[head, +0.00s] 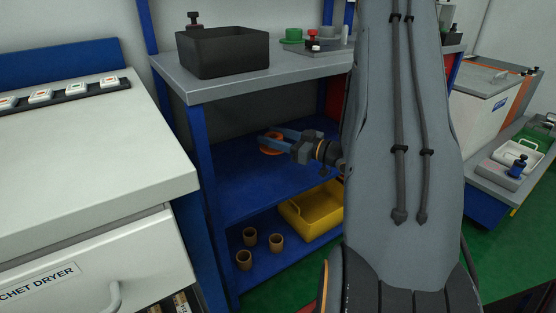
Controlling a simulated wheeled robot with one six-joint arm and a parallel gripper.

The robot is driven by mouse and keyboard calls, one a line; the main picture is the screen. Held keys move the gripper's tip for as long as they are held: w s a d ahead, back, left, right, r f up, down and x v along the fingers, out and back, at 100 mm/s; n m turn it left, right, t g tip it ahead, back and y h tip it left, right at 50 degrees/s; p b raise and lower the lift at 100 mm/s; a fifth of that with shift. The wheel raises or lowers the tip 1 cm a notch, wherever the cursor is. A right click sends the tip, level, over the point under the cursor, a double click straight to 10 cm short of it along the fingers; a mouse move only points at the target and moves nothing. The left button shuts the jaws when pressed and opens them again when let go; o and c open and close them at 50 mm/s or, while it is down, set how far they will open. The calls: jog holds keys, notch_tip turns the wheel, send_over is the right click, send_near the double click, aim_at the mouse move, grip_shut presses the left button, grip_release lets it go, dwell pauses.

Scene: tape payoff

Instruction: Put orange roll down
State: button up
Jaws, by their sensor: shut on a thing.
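The orange roll (271,151) is a ring-shaped roll at the fingertips of my gripper (272,138), over the blue middle shelf (245,187). My gripper reaches in from the right and is shut on the roll. The fingers hide part of the roll. I cannot tell whether the roll touches the shelf or is held just above it.
A grey upper shelf (205,89) holding a black bin (225,55) is above my gripper. A yellow tray (315,212) and brown cups (276,242) are on the bottom shelf. Blue posts (203,155) frame the rack. The middle shelf is otherwise clear where visible.

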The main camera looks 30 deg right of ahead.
jog(key=f, duration=0.2)
jog(key=f+b, duration=0.1)
jog(key=f, duration=0.1)
jog(key=f+b, duration=0.1)
jog(key=f, duration=0.1)
jog(key=shift+w+a+f, duration=0.2)
jog(key=shift+w+f, duration=0.1)
jog(key=shift+f+b, duration=0.7)
jog(key=shift+f, duration=1.25)
jog(key=shift+r, duration=0.1)
jog(key=o, duration=1.2)
jog(key=shift+s+d, duration=0.1)
jog(key=shift+s, duration=0.05)
jog(key=p+v, duration=0.3)
jog(key=v, duration=0.8)
jog(key=shift+s+d, duration=0.2)
jog(key=shift+s, duration=0.15)
